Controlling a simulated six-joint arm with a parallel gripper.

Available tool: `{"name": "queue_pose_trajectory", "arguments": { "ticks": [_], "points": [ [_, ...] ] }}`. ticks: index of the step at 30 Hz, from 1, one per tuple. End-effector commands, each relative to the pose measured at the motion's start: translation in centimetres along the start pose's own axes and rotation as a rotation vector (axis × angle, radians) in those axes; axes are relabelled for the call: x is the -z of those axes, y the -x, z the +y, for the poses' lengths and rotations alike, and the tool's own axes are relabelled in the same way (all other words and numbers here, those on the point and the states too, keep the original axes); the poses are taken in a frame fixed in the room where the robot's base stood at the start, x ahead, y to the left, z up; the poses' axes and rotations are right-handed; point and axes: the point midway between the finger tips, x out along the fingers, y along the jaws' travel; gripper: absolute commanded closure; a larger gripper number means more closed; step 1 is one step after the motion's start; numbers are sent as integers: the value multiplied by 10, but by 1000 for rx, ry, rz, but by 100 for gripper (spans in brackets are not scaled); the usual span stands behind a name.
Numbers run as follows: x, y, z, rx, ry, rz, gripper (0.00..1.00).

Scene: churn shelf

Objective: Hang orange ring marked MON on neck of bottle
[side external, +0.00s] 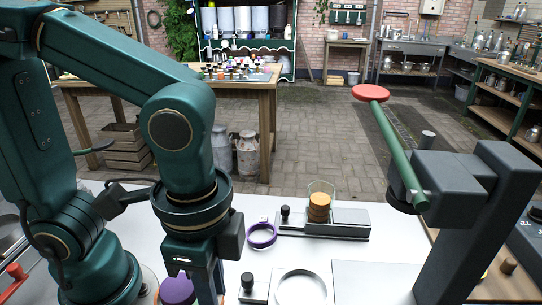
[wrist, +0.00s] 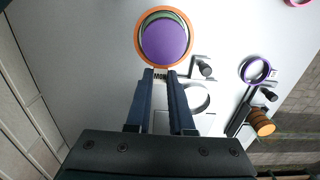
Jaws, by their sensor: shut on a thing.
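The orange ring (wrist: 137,40) shows in the wrist view, with my gripper (wrist: 160,74) shut on its near edge. From above, the ring encircles a round purple top (wrist: 165,40) with a greenish rim, which I take to be the bottle. The purple top also shows low in the side view (side external: 177,290), beside my gripper's fingers. A small dark-marked tag sits between the fingertips; its letters are not readable. I cannot tell the ring's height on the bottle or whether they touch. The neck is hidden.
A purple ring (side external: 261,236) lies on the white table, left of a grey fixture with a stack of orange-brown discs (side external: 319,207). A silver ring-shaped fixture (side external: 301,288) stands in front. A green lever with a red knob (side external: 371,93) rises at the right.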

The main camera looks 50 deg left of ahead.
Motion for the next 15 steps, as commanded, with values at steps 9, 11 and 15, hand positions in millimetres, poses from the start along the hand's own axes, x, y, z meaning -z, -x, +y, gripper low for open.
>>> {"name": "queue_pose_trajectory", "arguments": {
  "ticks": [9,11,15],
  "points": [
    [0,-4,0,0,0,-2,100],
    [0,-6,0,0,0,-1,100],
    [0,-6,0,0,0,0,100]
  ]
}}
